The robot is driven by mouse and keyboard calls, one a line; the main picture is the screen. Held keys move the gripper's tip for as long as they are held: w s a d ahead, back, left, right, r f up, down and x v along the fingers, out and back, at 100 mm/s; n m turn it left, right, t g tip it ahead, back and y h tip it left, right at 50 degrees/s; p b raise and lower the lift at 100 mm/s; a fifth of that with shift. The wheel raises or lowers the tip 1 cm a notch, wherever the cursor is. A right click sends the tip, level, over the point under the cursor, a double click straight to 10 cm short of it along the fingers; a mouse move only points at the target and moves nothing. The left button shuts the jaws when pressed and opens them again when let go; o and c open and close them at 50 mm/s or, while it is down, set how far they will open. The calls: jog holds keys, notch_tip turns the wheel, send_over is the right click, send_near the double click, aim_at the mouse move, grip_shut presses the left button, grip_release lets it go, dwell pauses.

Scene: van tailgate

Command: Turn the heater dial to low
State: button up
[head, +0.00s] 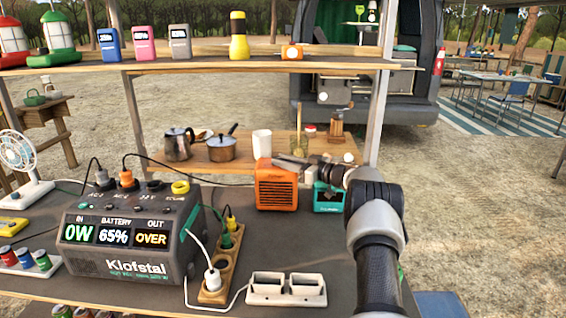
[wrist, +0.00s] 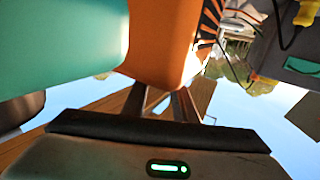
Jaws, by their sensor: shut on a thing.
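The orange heater (head: 277,192) stands on the dark tabletop with its dark slatted grille facing me. In the wrist view its orange casing (wrist: 160,40) fills the upper middle, with the slats at its right edge. My gripper (head: 282,161) reaches in from the right at the heater's upper edge. In the wrist view the two fingers of my gripper (wrist: 170,100) meet the casing, close together, shut on the heater dial. The dial itself is hidden by the fingers and casing, so its setting cannot be read.
A teal device (head: 328,198) stands just right of the heater, under my wrist. The power station (head: 130,235) reads 0W, 65% and OVER. A shelf (head: 200,66) spans above.

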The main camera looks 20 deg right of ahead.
jog(key=shift+n+g+y, duration=0.3)
jog(key=shift+y, duration=0.1)
jog(key=o, duration=1)
jog(key=shift+o, duration=0.2)
jog(key=p+v, duration=0.2)
jog(key=v, duration=1.5)
jog(key=shift+s+d, duration=0.1)
jog(key=shift+s, duration=0.05)
